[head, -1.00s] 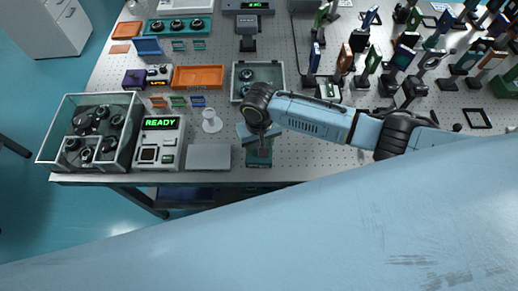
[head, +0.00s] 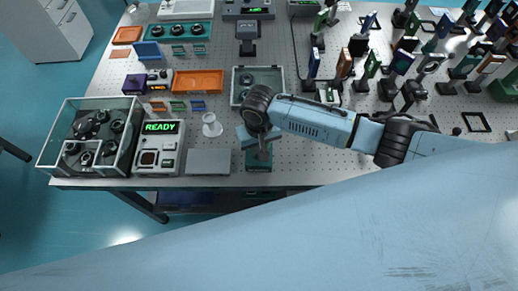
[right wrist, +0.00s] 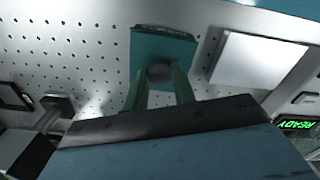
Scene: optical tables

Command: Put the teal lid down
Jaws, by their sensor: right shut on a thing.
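The teal lid (head: 258,165) is a flat square plate near the front edge of the perforated table, right of a flat grey plate. In the right wrist view the lid (right wrist: 163,45) has a dark round knob (right wrist: 160,72) between my green finger pads. My right gripper (head: 262,151) points down over the lid and is shut on its knob. It also shows in the right wrist view (right wrist: 160,80). The arm partly hides the lid in the head view, and I cannot tell whether the lid touches the table. My left gripper is not in view.
The grey plate (head: 209,161) lies left of the lid, with a white stand (head: 211,125) behind it. A device reading READY (head: 158,148) and a clear-walled box (head: 47,158) stand further left. A grey tray (head: 277,76) lies behind. Mounted optics crowd the right rear.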

